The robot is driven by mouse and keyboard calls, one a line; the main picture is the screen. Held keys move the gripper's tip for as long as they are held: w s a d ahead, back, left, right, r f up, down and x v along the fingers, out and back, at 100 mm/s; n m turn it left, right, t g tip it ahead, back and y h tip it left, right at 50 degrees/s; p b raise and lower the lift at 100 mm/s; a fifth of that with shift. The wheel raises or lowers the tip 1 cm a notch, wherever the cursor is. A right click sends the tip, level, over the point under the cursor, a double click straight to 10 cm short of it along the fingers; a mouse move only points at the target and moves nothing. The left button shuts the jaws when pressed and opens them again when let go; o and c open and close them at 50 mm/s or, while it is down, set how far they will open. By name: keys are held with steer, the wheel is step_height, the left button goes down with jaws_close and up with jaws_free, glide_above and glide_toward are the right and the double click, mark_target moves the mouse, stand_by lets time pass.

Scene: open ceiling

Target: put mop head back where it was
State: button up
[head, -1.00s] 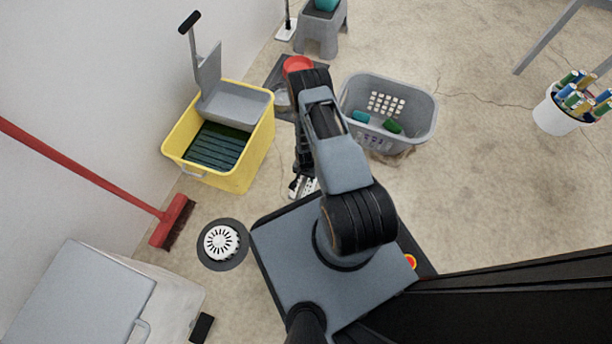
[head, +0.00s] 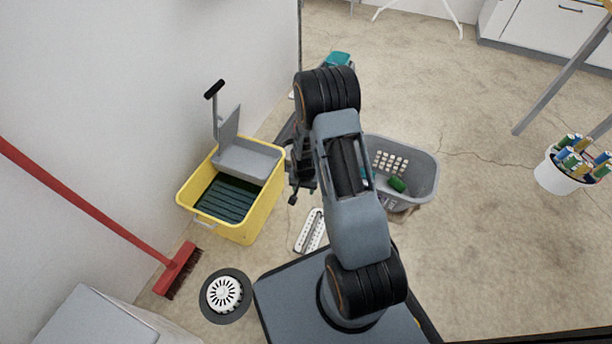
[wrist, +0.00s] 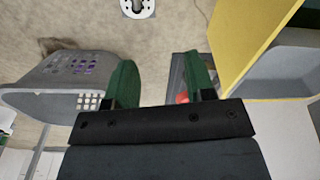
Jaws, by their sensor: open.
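A white flat piece with slots (head: 311,231) lies on the floor between the yellow mop bucket and my base. It may be the mop head, but I cannot tell for sure. The wrist view shows one end of it (wrist: 138,8) at the top edge, beyond my fingertips. My gripper (wrist: 160,78) is open, with two green fingers apart and nothing between them. In the head view my gripper hangs partly hidden beside the arm, right of the yellow bucket (head: 238,228). A small red thing (wrist: 182,98) shows low beside the right finger in the wrist view.
A grey basket (head: 425,178) with green items stands right of my arm. A red broom (head: 178,271) leans at the left wall near a round white drain (head: 224,294). A white tub of cans (head: 560,172) stands at the right. Open floor lies between basket and tub.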

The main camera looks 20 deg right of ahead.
steer(key=s+a+r+n+t, duration=0.1)
steer(key=s+a+r+n, duration=0.1)
steer(key=r, duration=0.8)
steer(key=s+a+r+n, duration=0.2)
steer(key=r, duration=0.9)
steer(key=s+a+r+n, duration=0.2)
steer(key=s+r+n, duration=0.1)
steer(key=s+r, duration=0.6)
steer(key=shift+s+r+t, duration=0.35)
steer(key=shift+s+t, duration=0.05)
steer(key=shift+s, duration=0.3)
steer(key=shift+a, duration=0.1)
step_height(320, 180, up, 39)
steer(key=t+p, duration=0.1)
steer(key=p, duration=3.6)
steer(key=shift+a, duration=0.15)
